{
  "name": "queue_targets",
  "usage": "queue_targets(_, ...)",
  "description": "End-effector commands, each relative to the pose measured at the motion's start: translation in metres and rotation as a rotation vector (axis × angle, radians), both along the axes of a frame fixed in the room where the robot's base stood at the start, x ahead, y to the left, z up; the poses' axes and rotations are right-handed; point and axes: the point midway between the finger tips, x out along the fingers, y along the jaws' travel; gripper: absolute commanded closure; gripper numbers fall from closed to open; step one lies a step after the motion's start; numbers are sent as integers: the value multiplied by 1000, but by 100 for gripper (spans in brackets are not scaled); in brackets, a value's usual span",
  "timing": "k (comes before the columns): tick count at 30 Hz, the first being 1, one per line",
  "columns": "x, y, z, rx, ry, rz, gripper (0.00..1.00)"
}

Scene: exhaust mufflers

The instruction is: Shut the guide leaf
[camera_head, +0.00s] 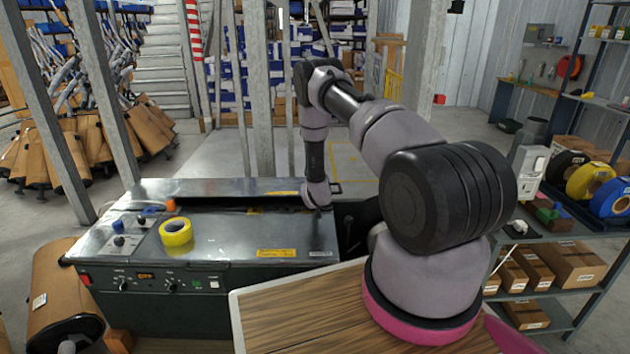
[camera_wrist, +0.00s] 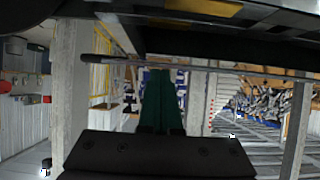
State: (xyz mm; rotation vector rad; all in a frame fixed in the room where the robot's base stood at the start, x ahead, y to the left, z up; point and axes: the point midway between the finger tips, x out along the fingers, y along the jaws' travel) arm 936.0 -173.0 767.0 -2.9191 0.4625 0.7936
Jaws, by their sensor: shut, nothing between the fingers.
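The steel-topped machine (camera_head: 240,225) stands in front of me, with a dark slot along its top. At its right end is a dark part (camera_head: 357,225), probably the guide leaf; my arm covers some of it, and I cannot tell its angle. My gripper is at the machine's right end in the head view, its fingers hidden there. In the wrist view my gripper (camera_wrist: 162,75) has its green fingers shut together and empty. A thin metal bar (camera_wrist: 215,69) crosses the picture close to the fingertips, below a dark edge; I cannot tell whether they touch.
A yellow tape roll (camera_head: 176,233) sits on the machine's top at left. A wooden board (camera_head: 285,315) lies in front, under my arm. A shelf rack (camera_head: 545,235) with tape rolls and boxes stands at right. Steel posts (camera_head: 258,90) rise behind the machine.

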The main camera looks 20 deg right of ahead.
Motion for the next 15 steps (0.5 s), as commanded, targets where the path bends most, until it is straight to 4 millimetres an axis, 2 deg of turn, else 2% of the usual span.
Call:
queue_targets(1, -3, 1, -9, 0, 3, 1, 100)
queue_targets(6, -6, 2, -25, 1, 2, 1, 100)
queue_targets(15, -7, 3, -35, 0, 0, 1, 100)
